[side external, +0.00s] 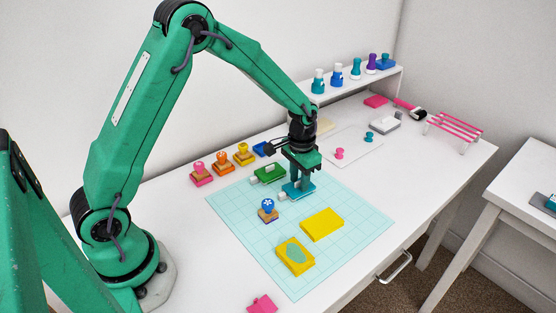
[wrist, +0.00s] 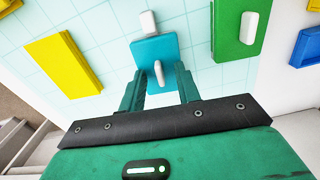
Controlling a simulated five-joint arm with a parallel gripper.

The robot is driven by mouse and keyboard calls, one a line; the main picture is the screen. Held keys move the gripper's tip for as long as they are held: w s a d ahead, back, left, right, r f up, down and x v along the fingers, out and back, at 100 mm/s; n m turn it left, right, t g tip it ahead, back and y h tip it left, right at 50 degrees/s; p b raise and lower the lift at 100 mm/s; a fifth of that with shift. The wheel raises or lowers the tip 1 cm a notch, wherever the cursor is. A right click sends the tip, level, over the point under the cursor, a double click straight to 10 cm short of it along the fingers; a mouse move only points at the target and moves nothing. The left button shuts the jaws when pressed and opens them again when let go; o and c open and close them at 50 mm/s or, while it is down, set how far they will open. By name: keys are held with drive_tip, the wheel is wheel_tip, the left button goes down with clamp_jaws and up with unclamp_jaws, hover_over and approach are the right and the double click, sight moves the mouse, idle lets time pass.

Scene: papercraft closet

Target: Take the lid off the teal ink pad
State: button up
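The teal ink pad (side external: 297,190) lies on the light teal grid mat (side external: 228,200), below my gripper (side external: 301,187). In the wrist view the teal ink pad (wrist: 153,48) shows its flat teal top, a white tab at its far edge and an upright white knob (wrist: 158,73) near its close edge. My gripper (wrist: 160,70) is open, with its two green fingers on either side of the knob and a visible gap to it. I cannot tell how far the fingertips reach down beside the lid. The lid's seam with the base is not visible.
A green ink pad (side external: 268,174) lies close behind the teal one. A blue-topped stamp (side external: 268,210), a yellow block (side external: 321,224) and a yellow piece with a teal patch (side external: 295,257) are on the mat. Several stamps stand behind. The mat's right part is clear.

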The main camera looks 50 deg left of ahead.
sight(299, 181)
clamp_jaws()
idle(0.4)
drive_tip(key=shift+r, duration=0.9)
wheel_tip(299, 181, up, 2)
drive_tip(key=shift+r, duration=0.2)
drive_tip(key=s+d+r, duration=0.6)
drive_tip(key=d, duration=0.4)
drive_tip(key=shift+r, duration=0.4)
